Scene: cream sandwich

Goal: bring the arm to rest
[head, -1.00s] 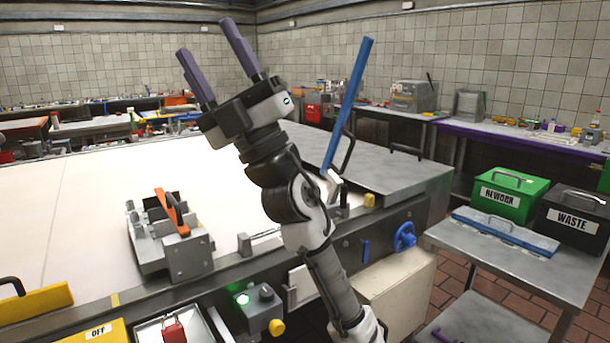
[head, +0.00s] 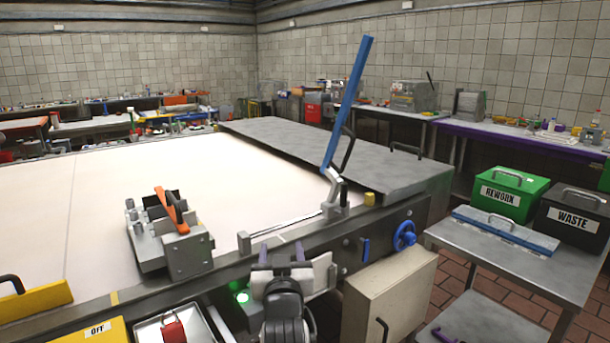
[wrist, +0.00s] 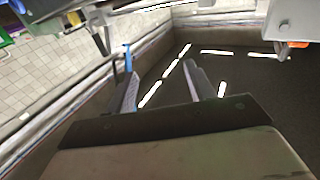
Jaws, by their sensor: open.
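My gripper (head: 282,252) is low at the front edge of the big white worktable (head: 110,225), near the bottom middle of the head view. Its two purple-grey fingers stand apart with nothing between them. In the wrist view the fingers (wrist: 160,88) are also apart and empty, with the dark ceiling and its light strips beyond them. My arm is folded below the gripper, and its lower part runs out of the picture.
A blue lever (head: 348,105) stands tilted at the table's right part. A grey clamp block with an orange handle (head: 172,212) sits left of my gripper. A side table at right holds a green REWORK box (head: 508,203) and a black WASTE box (head: 572,233).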

